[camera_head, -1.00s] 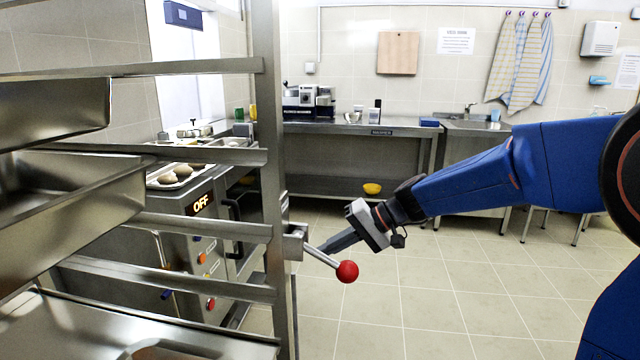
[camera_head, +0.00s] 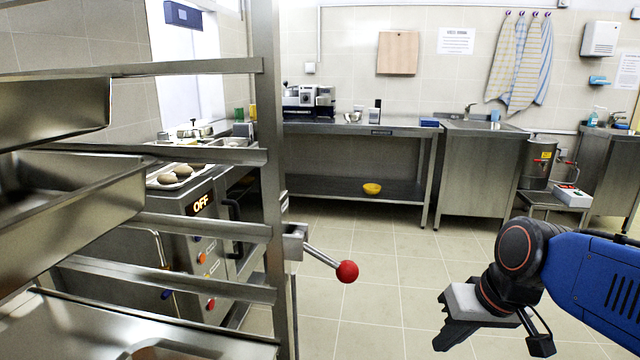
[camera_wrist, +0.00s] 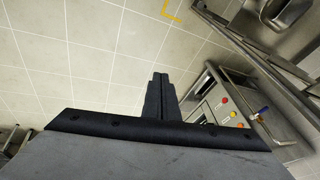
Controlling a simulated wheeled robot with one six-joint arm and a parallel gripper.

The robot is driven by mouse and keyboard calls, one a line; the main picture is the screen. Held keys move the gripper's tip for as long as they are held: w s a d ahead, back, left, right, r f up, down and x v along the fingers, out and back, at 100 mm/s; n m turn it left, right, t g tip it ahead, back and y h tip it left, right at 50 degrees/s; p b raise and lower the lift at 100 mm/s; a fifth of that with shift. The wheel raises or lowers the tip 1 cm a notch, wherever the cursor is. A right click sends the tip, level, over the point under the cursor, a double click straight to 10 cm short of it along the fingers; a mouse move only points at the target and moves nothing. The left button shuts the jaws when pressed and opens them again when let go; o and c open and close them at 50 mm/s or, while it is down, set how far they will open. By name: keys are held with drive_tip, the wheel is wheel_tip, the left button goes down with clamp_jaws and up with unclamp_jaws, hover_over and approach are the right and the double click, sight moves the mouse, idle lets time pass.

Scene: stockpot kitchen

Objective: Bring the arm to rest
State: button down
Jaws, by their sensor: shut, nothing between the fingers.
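My gripper (camera_head: 440,342) is at the lower right of the head view, pointing down and to the left over the tiled floor. In the wrist view its two dark fingers (camera_wrist: 158,95) are together with nothing between them. The arm is folded back to the right side of the head view. The gripper is apart from the red-knobbed lever (camera_head: 347,271) on the metal rack, with open floor between them.
The metal rack (camera_head: 272,180) with deep trays (camera_head: 75,205) fills the left. A counter (camera_head: 355,128) and a sink cabinet (camera_head: 478,170) line the back wall. The middle floor (camera_head: 400,275) is clear.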

drive_tip(key=s+d+f+t+h, duration=0.1)
drive_tip(key=s+d+f+h, duration=0.1)
drive_tip(key=s+d, duration=0.3)
drive_tip(key=shift+s+d+h, duration=0.3)
drive_tip(key=shift+d, duration=0.25)
